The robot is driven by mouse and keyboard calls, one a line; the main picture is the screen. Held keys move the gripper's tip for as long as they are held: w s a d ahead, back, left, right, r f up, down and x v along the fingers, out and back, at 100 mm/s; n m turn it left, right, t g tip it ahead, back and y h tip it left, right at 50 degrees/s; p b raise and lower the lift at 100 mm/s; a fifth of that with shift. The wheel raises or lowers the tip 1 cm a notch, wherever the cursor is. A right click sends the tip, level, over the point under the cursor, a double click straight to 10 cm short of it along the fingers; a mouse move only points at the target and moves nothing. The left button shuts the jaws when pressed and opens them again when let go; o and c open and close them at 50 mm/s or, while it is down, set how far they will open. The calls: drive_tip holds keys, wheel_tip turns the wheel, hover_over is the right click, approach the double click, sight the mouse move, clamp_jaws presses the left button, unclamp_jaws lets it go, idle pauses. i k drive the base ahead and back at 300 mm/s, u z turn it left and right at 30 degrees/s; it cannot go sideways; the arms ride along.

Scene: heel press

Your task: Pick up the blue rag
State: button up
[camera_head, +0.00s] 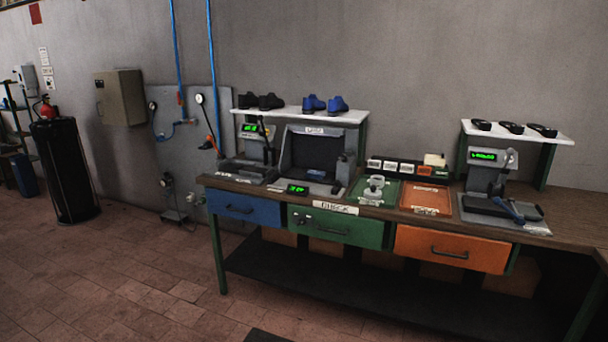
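I cannot clearly make out a blue rag. A small blue item (508,210) lies slantwise at the front of the right-hand machine (486,178) on the bench; it is too small to tell whether it is cloth or a handle. My gripper is not in view.
A long workbench (575,204) stands along the wall with blue, green and orange drawers (455,249). Machines, trays and labelled blocks crowd its top. Shoes (326,104) stand on a raised shelf (300,116). A black cylinder (65,170) stands at left. The tiled floor (120,270) in front is clear.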

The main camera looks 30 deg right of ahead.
sight(317, 175)
drive_tip(key=u, duration=0.7)
drive_tip(key=i, duration=1.5)
drive_tip(key=z, duration=0.3)
drive_tip(key=i, duration=0.6)
drive_tip(key=z, duration=0.6)
drive_tip(key=i, duration=0.45)
drive_tip(key=z, duration=0.25)
